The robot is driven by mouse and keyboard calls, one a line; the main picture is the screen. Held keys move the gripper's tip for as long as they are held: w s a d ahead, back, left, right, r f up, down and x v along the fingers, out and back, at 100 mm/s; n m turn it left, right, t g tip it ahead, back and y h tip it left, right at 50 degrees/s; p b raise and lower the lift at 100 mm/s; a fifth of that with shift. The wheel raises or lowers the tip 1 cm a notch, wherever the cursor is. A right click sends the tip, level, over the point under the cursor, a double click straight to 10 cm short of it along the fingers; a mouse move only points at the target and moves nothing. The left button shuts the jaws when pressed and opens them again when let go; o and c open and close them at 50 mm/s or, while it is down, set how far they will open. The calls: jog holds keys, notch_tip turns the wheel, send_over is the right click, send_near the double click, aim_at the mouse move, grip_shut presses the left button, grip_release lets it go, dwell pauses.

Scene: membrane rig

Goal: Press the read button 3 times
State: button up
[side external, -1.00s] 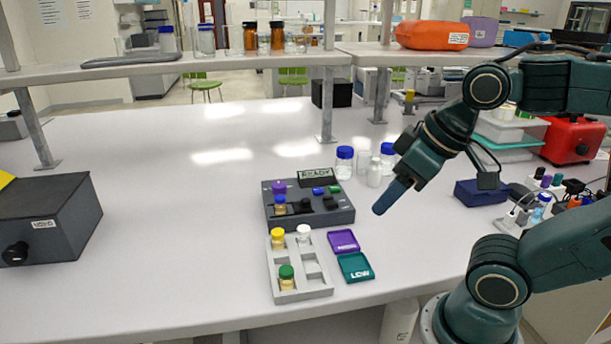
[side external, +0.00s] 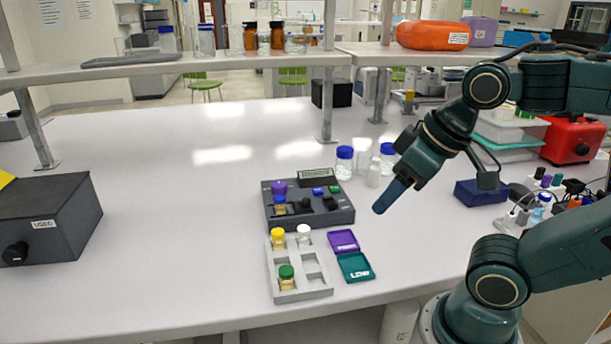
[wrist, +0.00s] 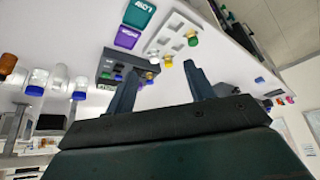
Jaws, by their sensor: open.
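The dark grey rig (side external: 340,216) stands mid-bench. Its top bears a blue button (side external: 318,190), a green button (side external: 333,189), black knobs and a purple-topped part. I cannot read which button is marked read. A small display (side external: 317,178) stands at its back; its text is too small to read now. A blue-capped amber vial (side external: 280,205) stands at the rig's left. My gripper (side external: 379,208) hangs right of the rig, apart from it, fingers pointing down and left. In the wrist view my gripper (wrist: 162,68) is open and empty, with the rig (wrist: 108,66) beyond it.
A grey tray (side external: 318,293) with yellow-, white- and green-capped vials stands in front of the rig. Purple (side external: 343,241) and teal LOW (side external: 355,267) dishes lie beside it. Blue-capped bottles (side external: 344,163) stand behind.

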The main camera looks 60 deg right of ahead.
grip_shut()
dwell(1.5)
